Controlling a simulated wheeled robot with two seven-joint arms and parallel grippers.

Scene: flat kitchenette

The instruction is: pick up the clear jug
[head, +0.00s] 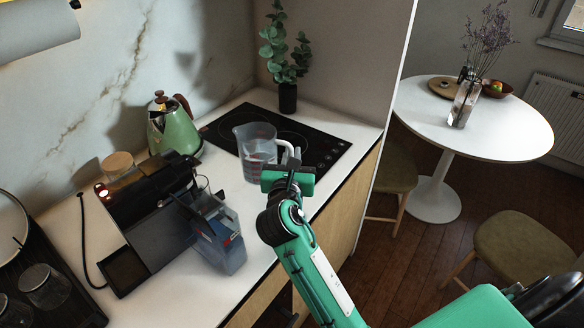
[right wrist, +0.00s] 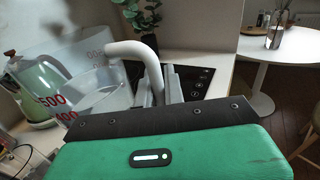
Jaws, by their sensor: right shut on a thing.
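The clear jug (head: 254,146) is upright at the front edge of the black hob, with red measuring marks and a pale handle on its right side. I cannot tell whether its base touches the counter. My right gripper (head: 291,160) is shut on the jug's handle. In the right wrist view, the gripper's fingers (right wrist: 160,85) close around the white handle, and the jug's clear wall (right wrist: 85,85) with red numbers shows to the left. My left gripper is not in view.
A green kettle (head: 174,128) stands left of the hob (head: 325,150). A black coffee machine (head: 155,215) and a clear, blue-tinted container (head: 222,240) stand nearer on the counter. A potted plant (head: 288,97) is behind the hob. A round white table (head: 420,98) is at the right.

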